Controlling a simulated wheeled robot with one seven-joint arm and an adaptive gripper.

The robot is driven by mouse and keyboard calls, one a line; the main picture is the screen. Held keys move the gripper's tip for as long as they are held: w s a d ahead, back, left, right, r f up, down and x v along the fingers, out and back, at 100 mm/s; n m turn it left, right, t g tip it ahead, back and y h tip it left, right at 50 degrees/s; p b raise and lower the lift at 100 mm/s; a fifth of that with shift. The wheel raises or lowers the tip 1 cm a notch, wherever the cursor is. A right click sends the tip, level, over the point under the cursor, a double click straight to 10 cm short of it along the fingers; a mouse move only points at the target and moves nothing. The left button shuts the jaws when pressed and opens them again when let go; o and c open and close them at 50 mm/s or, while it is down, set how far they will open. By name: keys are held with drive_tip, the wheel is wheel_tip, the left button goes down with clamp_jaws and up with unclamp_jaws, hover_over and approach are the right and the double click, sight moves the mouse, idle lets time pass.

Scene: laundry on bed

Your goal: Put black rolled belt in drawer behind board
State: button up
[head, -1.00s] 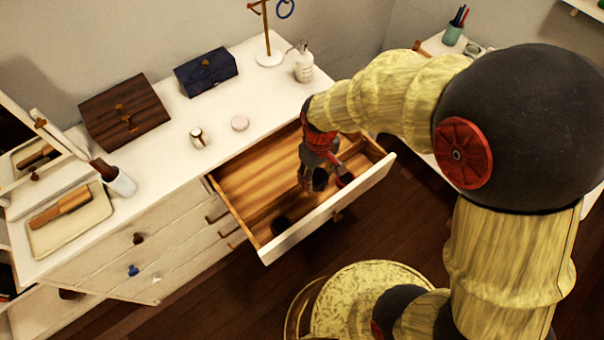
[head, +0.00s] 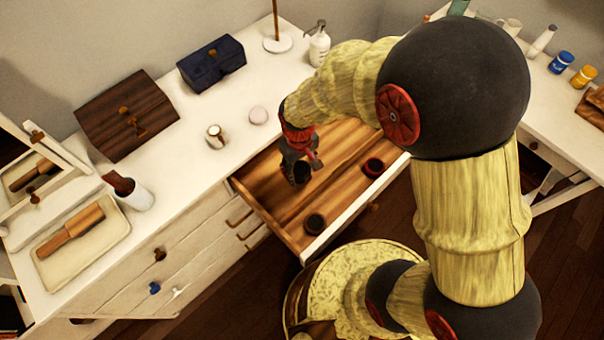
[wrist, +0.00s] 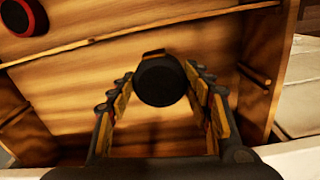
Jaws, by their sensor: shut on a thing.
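My gripper (head: 300,172) is shut on a black rolled belt (wrist: 160,82), a dark round coil between the fingertips in the wrist view. It also shows as a dark roll under the gripper in the head view (head: 298,175). The gripper points down into the open wooden drawer (head: 362,203). A thin board (wrist: 120,37) crosses the drawer in the wrist view. The held belt appears on the dresser side of this board. I cannot tell whether it touches the drawer floor.
A red-and-black roll (head: 373,167) lies beyond the board, and a dark roll (head: 314,224) near the drawer's front left corner. The drawer's side wall (wrist: 268,75) is close on the wrist view's right. A small jar (head: 216,136) stands on the dresser top.

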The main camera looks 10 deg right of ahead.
sight(300, 185)
wheel_tip(300, 185, down, 8)
drive_tip(key=shift+r+b, duration=0.25)
drive_tip(key=shift+b, duration=1)
drive_tip(key=shift+f, duration=0.15)
drive_tip(key=o, duration=1.2)
drive_tip(key=shift+o, duration=0.2)
